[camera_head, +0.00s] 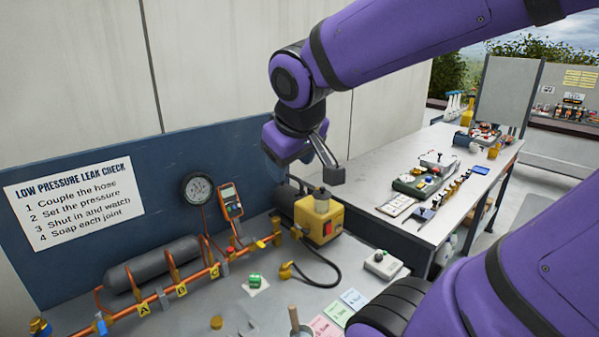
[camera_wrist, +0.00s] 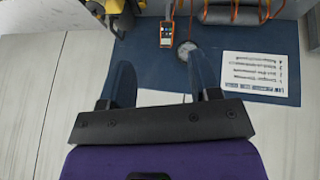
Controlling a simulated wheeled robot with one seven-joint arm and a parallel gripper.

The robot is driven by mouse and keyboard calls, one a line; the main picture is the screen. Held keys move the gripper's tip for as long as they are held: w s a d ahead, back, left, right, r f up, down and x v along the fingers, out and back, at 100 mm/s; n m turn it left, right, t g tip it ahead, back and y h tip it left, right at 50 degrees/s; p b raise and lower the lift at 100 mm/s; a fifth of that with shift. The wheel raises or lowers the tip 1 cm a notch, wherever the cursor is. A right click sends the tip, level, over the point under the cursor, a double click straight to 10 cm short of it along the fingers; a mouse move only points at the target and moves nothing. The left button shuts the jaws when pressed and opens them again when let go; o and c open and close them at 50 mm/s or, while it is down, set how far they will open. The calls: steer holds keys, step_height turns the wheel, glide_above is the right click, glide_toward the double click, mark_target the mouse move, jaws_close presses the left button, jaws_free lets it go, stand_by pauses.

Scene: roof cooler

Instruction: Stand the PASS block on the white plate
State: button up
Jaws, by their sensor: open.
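A small green block (camera_head: 255,280) is on the grey bench, at a small white plate (camera_head: 259,290). It looks like the PASS block, but I cannot read any lettering on it. It seems to rest on or against the plate; its exact pose is too small to tell. My gripper (camera_head: 312,168) is open and empty, raised high above the bench, up and to the right of the block. In the wrist view the two fingers (camera_wrist: 163,88) are apart with nothing between them. Block and plate are not visible there.
Copper pipework with a grey tank (camera_head: 155,268), a round gauge (camera_head: 197,188) and an orange meter (camera_head: 231,203) stand behind the block. A yellow pump (camera_head: 318,220) with a black hose stands to its right. A grey switch box (camera_head: 383,265) and coloured cards (camera_head: 338,313) lie nearer right.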

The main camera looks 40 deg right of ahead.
steer(key=s+a+r+y, duration=0.1)
steer(key=s+a+y, duration=0.1)
steer(key=s+a, duration=0.2)
steer(key=s, duration=0.3)
steer(key=shift+s+a+r+y, duration=0.2)
steer(key=shift+a+r+y, duration=0.05)
steer(key=shift+a+y, duration=0.15)
stand_by(0.7)
